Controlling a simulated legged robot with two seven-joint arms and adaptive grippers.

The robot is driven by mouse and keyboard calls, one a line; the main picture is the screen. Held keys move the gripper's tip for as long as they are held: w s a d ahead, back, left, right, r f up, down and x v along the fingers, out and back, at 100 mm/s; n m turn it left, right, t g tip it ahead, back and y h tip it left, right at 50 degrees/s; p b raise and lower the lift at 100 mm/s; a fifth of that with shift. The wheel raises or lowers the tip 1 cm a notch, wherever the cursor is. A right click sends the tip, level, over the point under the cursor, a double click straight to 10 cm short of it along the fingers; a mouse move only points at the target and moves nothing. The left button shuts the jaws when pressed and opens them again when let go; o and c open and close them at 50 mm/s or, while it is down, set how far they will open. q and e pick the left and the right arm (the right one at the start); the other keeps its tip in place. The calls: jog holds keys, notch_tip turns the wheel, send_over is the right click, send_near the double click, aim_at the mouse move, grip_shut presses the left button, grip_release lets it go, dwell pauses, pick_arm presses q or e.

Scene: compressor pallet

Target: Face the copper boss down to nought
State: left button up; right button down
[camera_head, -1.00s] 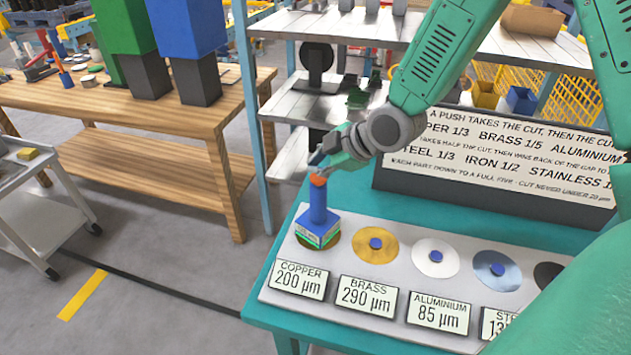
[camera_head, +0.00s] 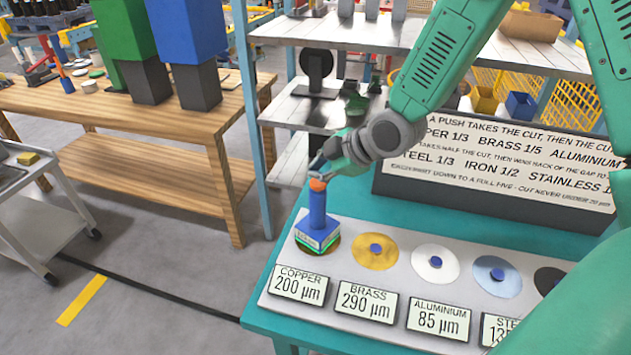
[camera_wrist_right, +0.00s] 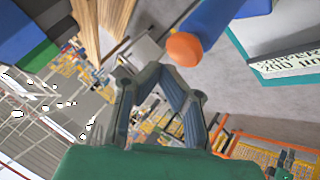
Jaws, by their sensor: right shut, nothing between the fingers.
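A blue facing tool (camera_head: 317,208) with an orange knob (camera_head: 318,184) stands upright on the copper boss, at the left end of the grey plate (camera_head: 262,301). Its square base covers most of the copper disc (camera_head: 333,247). The label in front (camera_head: 299,285) reads COPPER 200 µm. The small readout on the tool's base is too small to read. My right gripper (camera_head: 318,170) is shut and empty, just above the orange knob. The right wrist view shows the closed fingers (camera_wrist_right: 160,70) beside the knob (camera_wrist_right: 184,49); I cannot tell whether they touch. My left gripper is out of view.
Brass (camera_head: 376,250), aluminium (camera_head: 436,263) and steel (camera_head: 497,276) discs sit to the right, with labels before them. A sign board (camera_head: 500,165) stands behind. A metal shelf (camera_head: 345,28) is at the back. A wooden bench (camera_head: 165,115) and grey cart (camera_head: 45,205) stand left across open floor.

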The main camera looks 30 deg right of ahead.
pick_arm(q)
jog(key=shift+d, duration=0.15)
pick_arm(e)
jog(key=shift+d, duration=0.2)
jog(key=shift+d+f, duration=0.25)
jog(key=shift+f, duration=0.25)
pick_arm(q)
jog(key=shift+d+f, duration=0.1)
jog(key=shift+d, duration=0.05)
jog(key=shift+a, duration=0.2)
pick_arm(e)
jog(key=shift+a, duration=0.3)
